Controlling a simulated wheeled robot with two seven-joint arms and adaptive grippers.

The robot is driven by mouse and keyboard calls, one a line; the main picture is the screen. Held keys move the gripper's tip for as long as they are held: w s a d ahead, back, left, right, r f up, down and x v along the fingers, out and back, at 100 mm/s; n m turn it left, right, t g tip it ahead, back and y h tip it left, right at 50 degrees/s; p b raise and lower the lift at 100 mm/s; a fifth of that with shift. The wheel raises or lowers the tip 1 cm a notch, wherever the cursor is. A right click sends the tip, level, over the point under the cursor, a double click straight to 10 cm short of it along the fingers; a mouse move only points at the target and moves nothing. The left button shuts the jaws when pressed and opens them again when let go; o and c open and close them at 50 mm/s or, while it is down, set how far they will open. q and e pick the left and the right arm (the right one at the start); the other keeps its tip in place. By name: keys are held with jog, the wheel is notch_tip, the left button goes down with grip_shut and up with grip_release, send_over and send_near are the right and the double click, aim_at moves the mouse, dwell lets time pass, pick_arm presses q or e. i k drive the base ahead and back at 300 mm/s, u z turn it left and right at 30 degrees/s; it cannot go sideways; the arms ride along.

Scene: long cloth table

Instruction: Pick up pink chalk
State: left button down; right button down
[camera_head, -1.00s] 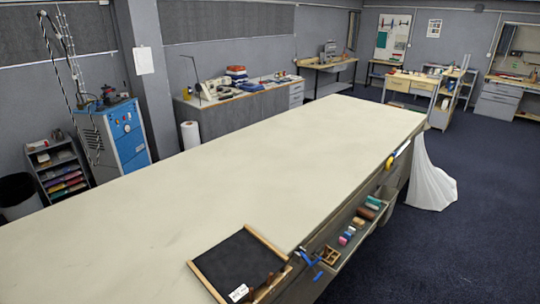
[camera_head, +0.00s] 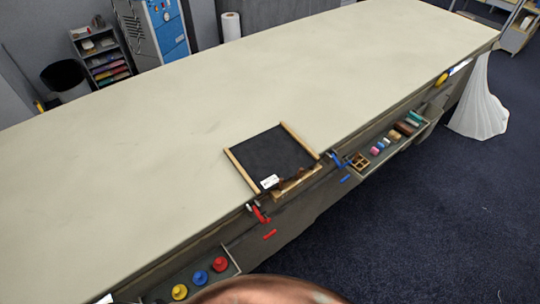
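A side tray (camera_head: 366,170) on the right long side of the table holds a row of small coloured pieces. A small pink piece (camera_head: 375,151) that looks like chalk lies in it, near a compartmented wooden box. It is too small to make out its exact shape. Neither of my grippers shows in this view.
A framed black slate (camera_head: 270,157) with a white label lies at the edge of the long cloth table (camera_head: 190,110). Blue clamps (camera_head: 337,159) and red clamps (camera_head: 260,214) sit along that edge. A lower tray holds yellow, blue and red round pieces (camera_head: 200,277). Most of the tabletop is clear.

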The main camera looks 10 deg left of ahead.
aim_at(374, 150)
jog(key=z, duration=0.55)
jog(key=k, duration=1.3)
jog(key=z, duration=0.9)
jog(key=i, duration=2.45)
jog(key=u, duration=1.55)
jog(key=i, duration=0.8)
jog(key=u, duration=0.85)
